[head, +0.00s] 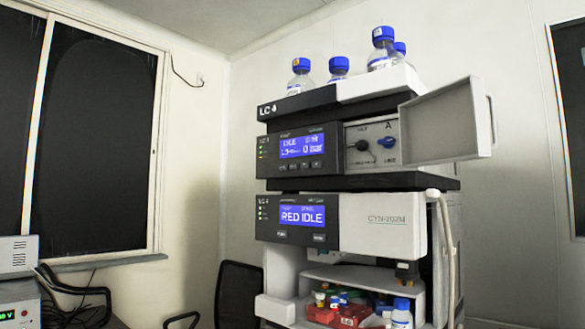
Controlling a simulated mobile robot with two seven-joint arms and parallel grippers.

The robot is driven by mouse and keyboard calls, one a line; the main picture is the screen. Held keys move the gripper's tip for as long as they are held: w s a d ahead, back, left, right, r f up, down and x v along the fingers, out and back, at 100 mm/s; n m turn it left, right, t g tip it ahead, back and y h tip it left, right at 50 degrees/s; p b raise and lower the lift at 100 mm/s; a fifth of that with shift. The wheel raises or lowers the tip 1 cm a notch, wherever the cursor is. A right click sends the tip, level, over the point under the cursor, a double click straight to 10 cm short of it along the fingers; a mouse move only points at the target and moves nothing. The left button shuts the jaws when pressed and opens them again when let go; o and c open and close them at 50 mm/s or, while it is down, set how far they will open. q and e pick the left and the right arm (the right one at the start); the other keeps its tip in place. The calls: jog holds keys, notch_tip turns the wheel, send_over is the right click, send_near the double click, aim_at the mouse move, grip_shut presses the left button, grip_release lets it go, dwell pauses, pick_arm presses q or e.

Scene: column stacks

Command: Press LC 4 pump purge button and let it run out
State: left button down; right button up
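The LC 4 stack (300,105) stands against the back wall, its label on the top tray. Its pump module (333,150) has a blue display (302,145) that reads IDLE and 0 bar. A row of small dark buttons (301,166) sits below that display; their labels are too small to read. The pump's grey door (435,128) stands swung open to the right. Behind it show a black knob (361,146) and a blue knob (387,143) marked A. Neither of my grippers is in view.
Several blue-capped bottles (382,52) stand on top. Below the pump, a second module (345,221) shows RED IDLE. An open bay holds a red vial rack (338,316). A black chair (238,290) stands at lower left, with instruments (18,255) further left.

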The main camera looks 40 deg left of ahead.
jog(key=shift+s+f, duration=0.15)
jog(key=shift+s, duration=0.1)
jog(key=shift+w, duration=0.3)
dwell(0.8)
